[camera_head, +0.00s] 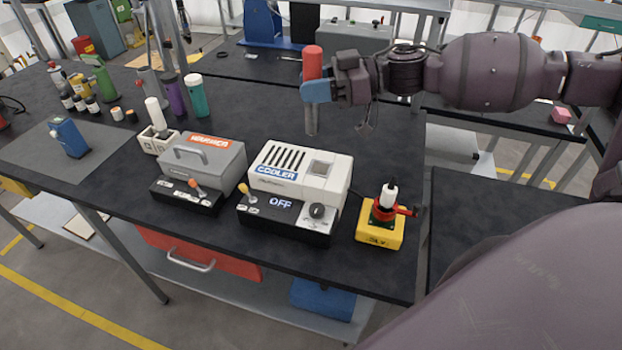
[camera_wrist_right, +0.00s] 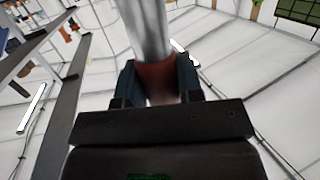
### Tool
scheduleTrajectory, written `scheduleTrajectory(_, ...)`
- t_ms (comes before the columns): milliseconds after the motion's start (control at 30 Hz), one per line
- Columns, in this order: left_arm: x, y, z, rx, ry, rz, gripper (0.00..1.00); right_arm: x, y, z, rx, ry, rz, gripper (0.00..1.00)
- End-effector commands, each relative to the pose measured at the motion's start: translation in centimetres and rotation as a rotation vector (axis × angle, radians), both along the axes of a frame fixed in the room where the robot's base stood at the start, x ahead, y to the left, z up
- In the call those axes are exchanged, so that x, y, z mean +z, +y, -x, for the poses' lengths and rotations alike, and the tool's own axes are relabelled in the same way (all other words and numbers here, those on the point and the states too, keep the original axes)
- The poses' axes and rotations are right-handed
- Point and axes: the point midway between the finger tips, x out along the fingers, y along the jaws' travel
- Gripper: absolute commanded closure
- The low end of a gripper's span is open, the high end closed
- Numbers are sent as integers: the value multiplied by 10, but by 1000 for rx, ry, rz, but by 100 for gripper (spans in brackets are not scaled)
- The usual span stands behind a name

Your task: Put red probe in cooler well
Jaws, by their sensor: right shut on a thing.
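The red probe (camera_head: 313,62) is upright, with a red handle on top and a grey metal shaft pointing down. My right gripper (camera_head: 317,91) is shut on the lower part of its handle and holds it in the air, behind and above the cooler in the head view. In the right wrist view, the gripper's dark fingers sit either side of the probe's red part (camera_wrist_right: 158,78). The white cooler (camera_head: 335,185) stands on a black base marked OFF. Its top has dark slots and a small grey square; I cannot tell if that is the well. My left gripper is out of view.
A grey warmer (camera_head: 224,168) stands left of the cooler. A yellow block (camera_head: 380,233) with a red clamp and a white-topped item stands right of it, near the table edge. Bottles (camera_head: 196,97) stand at the back left. The black tabletop (camera_head: 260,110) behind the cooler is clear.

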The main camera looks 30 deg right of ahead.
Motion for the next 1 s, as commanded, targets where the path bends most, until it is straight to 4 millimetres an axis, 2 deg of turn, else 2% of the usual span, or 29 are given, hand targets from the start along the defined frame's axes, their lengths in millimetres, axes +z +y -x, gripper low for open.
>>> scheduleTrajectory(33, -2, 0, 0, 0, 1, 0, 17, 9, -10, 1, 10, 0, 5, 94)
scheduleTrajectory(167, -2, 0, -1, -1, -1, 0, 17, 24, -21, 4, 31, 0, 1, 94)
scheduleTrajectory(300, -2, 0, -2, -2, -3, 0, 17, 21, -24, 6, 38, 2, -4, 94)
scheduleTrajectory(367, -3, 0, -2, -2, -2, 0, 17, 12, -24, 6, 39, 4, -6, 94)
scheduleTrajectory(800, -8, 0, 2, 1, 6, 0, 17, -84, -24, 6, 38, 4, -5, 94)
scheduleTrajectory(1000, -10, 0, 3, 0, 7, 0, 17, -117, -24, 6, 36, 1, -4, 94)
